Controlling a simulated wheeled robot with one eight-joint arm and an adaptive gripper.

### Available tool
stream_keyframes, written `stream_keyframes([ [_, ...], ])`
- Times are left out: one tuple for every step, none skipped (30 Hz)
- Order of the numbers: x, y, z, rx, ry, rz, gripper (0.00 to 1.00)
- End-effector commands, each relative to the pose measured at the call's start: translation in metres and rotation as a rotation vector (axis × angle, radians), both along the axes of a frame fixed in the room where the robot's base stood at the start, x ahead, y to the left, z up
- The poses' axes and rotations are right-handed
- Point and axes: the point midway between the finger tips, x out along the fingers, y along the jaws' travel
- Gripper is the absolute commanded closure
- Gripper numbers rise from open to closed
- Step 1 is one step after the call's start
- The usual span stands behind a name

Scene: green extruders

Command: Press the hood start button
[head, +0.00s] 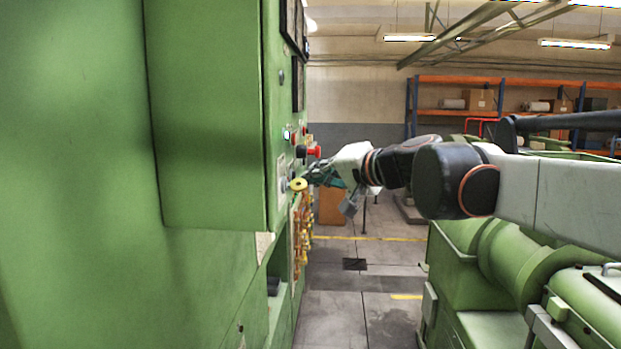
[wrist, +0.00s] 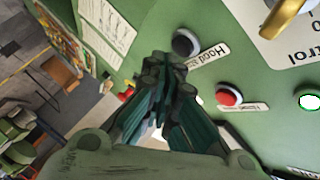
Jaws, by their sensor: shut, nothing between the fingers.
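The black round button (wrist: 186,43) sits on the green control panel in the wrist view. A white label beside it (wrist: 208,54) begins with "Hood"; the rest is hard to read. My gripper (wrist: 165,68) is shut and empty, with its fingertips just below and left of the black button. I cannot tell whether they touch the panel. In the head view my gripper (head: 311,176) is at the panel's side face, close to a yellow knob (head: 298,184). The black button cannot be made out there.
A red button (wrist: 229,95) and a lit white button (wrist: 309,101) lie right of the gripper. A yellow handle (wrist: 289,15) is at top right. A red mushroom knob (head: 315,151) sticks out above the gripper. Green machinery (head: 500,260) stands right; an aisle (head: 345,310) lies between.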

Motion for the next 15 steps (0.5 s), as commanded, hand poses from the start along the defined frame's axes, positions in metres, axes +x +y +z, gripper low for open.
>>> stream_keyframes([
  [0.000,-0.001,0.000,0.000,0.000,0.000,1.00],
  [0.000,-0.001,0.000,0.000,0.000,0.000,1.00],
  [0.000,-0.001,0.000,0.000,0.000,0.000,1.00],
  [0.000,-0.001,0.000,0.000,0.000,0.000,1.00],
  [0.000,-0.001,0.000,0.000,0.000,0.000,1.00],
  [0.000,-0.001,0.000,0.000,0.000,0.000,1.00],
  [0.000,-0.001,0.000,0.000,0.000,0.000,1.00],
  [0.000,-0.001,0.000,0.001,0.001,0.000,1.00],
  [0.000,-0.001,0.000,0.001,0.000,-0.001,1.00],
  [0.000,-0.002,0.000,0.001,0.000,-0.001,1.00],
  [0.000,-0.004,0.000,0.001,0.000,-0.001,1.00],
  [0.000,-0.006,0.000,0.000,0.000,-0.002,1.00],
  [0.000,-0.009,0.000,0.001,0.001,-0.003,1.00],
  [0.000,-0.011,0.000,0.001,0.001,-0.003,1.00],
  [0.000,-0.015,0.000,0.001,0.001,-0.003,1.00],
])
